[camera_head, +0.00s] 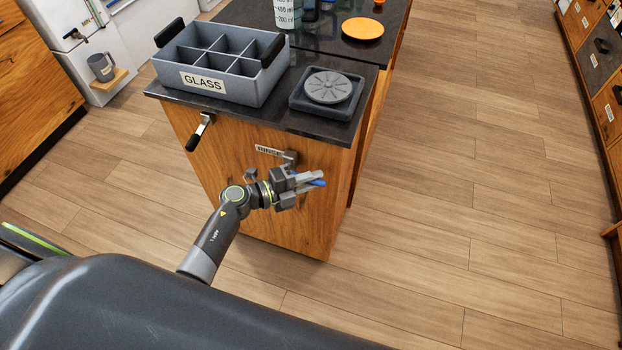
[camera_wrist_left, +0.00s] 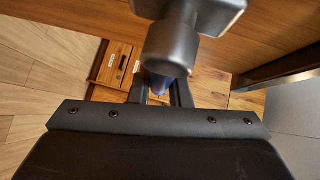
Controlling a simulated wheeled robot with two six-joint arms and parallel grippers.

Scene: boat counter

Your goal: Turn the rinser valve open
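The rinser valve (camera_head: 290,157) is on the wooden front of the counter, beside a label (camera_head: 268,151) reading "RINSE", partly covered by my gripper. My left gripper (camera_head: 318,179) is just in front of and below it, fingers with blue pads pointing right. In the left wrist view a dark grey rounded cylinder (camera_wrist_left: 172,48), apparently part of the valve, stands close before the camera. It hides most of the fingertips (camera_wrist_left: 160,84), so contact and finger gap are unclear. The round rinser (camera_head: 328,87) sits in a dark tray on the counter above. My right gripper is out of view.
A second lever with a black handle (camera_head: 200,132) sticks out from the counter front at left. A grey divided crate (camera_head: 209,86) labelled "GLASS" stands above it. An orange disc (camera_head: 362,28) lies further back. The wooden floor (camera_head: 470,190) right of the counter is clear.

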